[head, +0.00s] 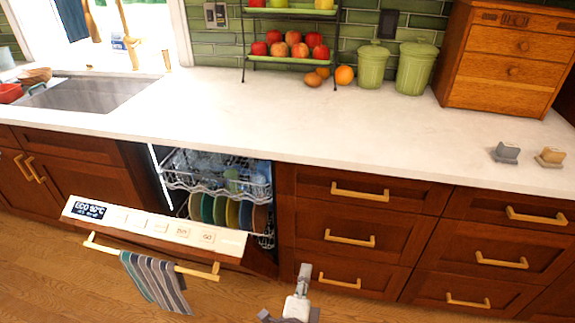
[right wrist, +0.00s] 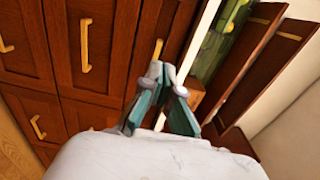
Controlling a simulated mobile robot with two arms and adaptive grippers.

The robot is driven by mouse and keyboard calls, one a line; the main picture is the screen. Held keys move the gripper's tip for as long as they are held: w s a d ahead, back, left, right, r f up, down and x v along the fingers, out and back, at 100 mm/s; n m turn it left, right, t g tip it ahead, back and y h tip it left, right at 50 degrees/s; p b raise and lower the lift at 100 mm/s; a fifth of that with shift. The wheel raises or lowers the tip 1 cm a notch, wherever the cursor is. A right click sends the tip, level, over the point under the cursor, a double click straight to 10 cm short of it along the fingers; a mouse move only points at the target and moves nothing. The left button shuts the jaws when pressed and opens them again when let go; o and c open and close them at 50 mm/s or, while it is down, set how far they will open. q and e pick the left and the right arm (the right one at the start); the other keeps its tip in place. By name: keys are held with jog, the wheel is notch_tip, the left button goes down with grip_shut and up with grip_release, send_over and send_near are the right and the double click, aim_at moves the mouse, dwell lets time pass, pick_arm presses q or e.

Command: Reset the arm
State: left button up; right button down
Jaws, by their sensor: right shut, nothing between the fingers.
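My right gripper (head: 304,271) is at the bottom middle of the head view, in front of the dark wooden drawers and apart from them. In the right wrist view its fingers (right wrist: 173,78) come together at the tips, shut with nothing between them. My left gripper is in neither view.
The dishwasher door (head: 152,228) stands partly open left of my right gripper, with a striped towel (head: 156,282) on its handle. Dishes fill its racks (head: 217,172). The white counter (head: 330,110) is mostly clear; wooden drawers (head: 350,215) face the gripper.

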jog(key=s+d+f+n+g+y, duration=0.1)
jog(key=s+f+n+g+y, duration=0.2)
jog(key=f+n, duration=0.45)
jog(key=s+f+n+g+y+p, duration=0.15)
jog(key=s+f+n, duration=0.3)
jog(key=f, duration=0.65)
jog(key=s+d+f+n+g+y+b, duration=0.1)
jog(key=s+f+n+y, duration=0.4)
jog(key=f, duration=0.4)
jog(key=s+d+f+n+g+h, duration=0.1)
jog(key=s+d+f+n+g, duration=0.1)
jog(key=s, duration=0.7)
jog(key=s+d+f+n+g+h, duration=0.1)
jog(key=s+d+f+n+g, duration=0.1)
jog(key=s+d+f+g, duration=0.3)
jog(key=s+d+f+n+g+h+p, duration=0.1)
jog(key=s+d+f, duration=0.5)
jog(key=s, duration=0.8)
notch_tip(320, 180, down, 2)
jog(key=n+g+h, duration=0.1)
jog(key=n+g, duration=0.1)
jog(key=shift+f+g, duration=0.2)
jog(key=shift+g, duration=0.15)
